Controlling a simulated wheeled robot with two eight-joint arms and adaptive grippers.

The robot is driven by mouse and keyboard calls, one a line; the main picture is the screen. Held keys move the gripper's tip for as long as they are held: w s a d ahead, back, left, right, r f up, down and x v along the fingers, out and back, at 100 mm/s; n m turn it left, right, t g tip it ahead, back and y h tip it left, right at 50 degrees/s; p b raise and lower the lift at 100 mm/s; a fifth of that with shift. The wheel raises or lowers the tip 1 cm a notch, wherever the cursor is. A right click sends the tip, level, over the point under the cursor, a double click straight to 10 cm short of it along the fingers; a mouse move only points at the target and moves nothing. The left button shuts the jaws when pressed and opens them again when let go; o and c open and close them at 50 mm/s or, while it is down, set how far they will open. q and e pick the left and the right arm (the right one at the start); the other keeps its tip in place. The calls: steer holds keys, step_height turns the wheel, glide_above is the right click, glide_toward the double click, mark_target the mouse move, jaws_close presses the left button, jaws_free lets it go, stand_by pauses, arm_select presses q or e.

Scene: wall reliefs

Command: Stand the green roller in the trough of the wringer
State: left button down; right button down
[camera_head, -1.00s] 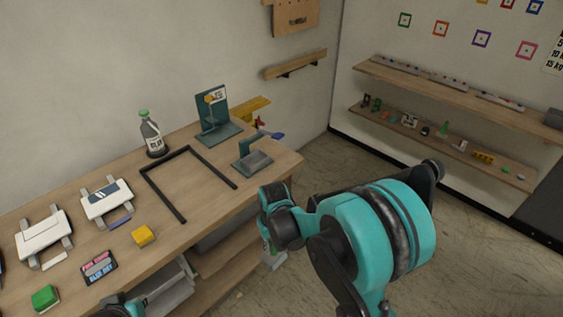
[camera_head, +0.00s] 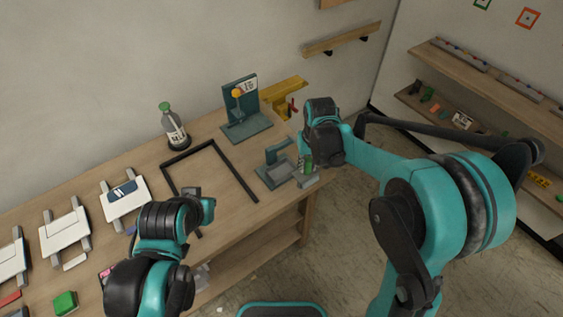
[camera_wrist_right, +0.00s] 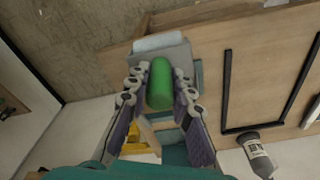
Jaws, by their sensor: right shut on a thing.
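The green roller (camera_head: 308,163) is held in my right gripper (camera_head: 307,172), at the right end of the bench. In the right wrist view the roller (camera_wrist_right: 159,84) stands out as a green cylinder between the two fingers (camera_wrist_right: 159,92), which are shut on it. The wringer (camera_head: 270,172) appears to be the low teal and grey device on the bench, just left of the roller. Its grey part also shows beyond the roller in the wrist view (camera_wrist_right: 177,52). I cannot tell whether roller and wringer touch. My left gripper (camera_head: 208,207) is over the bench front; its fingers are unclear.
A black square frame (camera_head: 238,174) lies left of the wringer. A teal stand with a yellow knob (camera_head: 240,110) and a green-capped bottle (camera_head: 173,128) stand behind. White devices (camera_head: 124,197) and a green block (camera_head: 64,303) are at left. Shelves (camera_head: 470,80) are on the right wall.

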steer(key=shift+w+a+r, duration=0.7)
steer(key=shift+w+a, duration=0.05)
steer(key=shift+a, duration=0.1)
steer(key=w+a+f, duration=0.2)
steer(key=w+f, duration=0.1)
steer(key=w+a+f+b, duration=0.1)
steer(key=w+a+f, duration=0.1)
steer(key=w+f, duration=0.1)
steer(key=w+a+f, duration=0.2)
steer(key=f, duration=0.2)
steer(key=shift+w+a+f, duration=0.35)
steer(key=shift+w+f, duration=0.05)
arm_select(q)
steer(key=shift+w+f, duration=0.2)
steer(key=shift+f, duration=0.15)
steer(key=shift+b, duration=0.3)
arm_select(e)
steer(key=shift+s, duration=0.1)
